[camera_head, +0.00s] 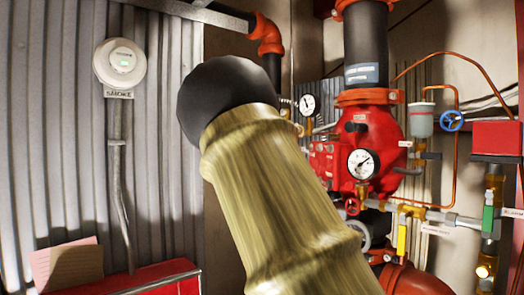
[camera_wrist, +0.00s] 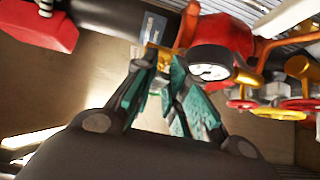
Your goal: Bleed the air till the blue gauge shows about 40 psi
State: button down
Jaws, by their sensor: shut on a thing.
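In the head view a white-faced gauge (camera_head: 362,163) with a dark rim sits on the front of the red valve body (camera_head: 380,125). A second white-faced gauge (camera_head: 307,104) is behind it, up to the left. I cannot make out blue on either dial, and the numbers are too small to read. In the wrist view one white dial (camera_wrist: 211,70) shows just right of my gripper. My gripper (camera_wrist: 159,68), with teal-lined fingers, is shut on a small brass-coloured part, mostly hidden between the fingertips. My gripper is hidden in the head view.
A blue handwheel (camera_head: 452,120), a red box (camera_head: 496,137), copper tubing, and yellow (camera_head: 402,236) and green (camera_head: 488,219) handles are on the right. In the wrist view, red and yellow handwheels (camera_wrist: 303,105) lie right of my gripper. A corrugated wall (camera_head: 55,130) is at left.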

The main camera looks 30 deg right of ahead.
jog(key=c, duration=1.6)
grip_release()
jog(key=shift+w+a, duration=0.1)
jog(key=shift+a, duration=0.05)
jog(key=shift+o, duration=0.8)
jog(key=shift+a, duration=0.15)
jog(key=v, duration=0.7)
jog(key=shift+a, duration=0.1)
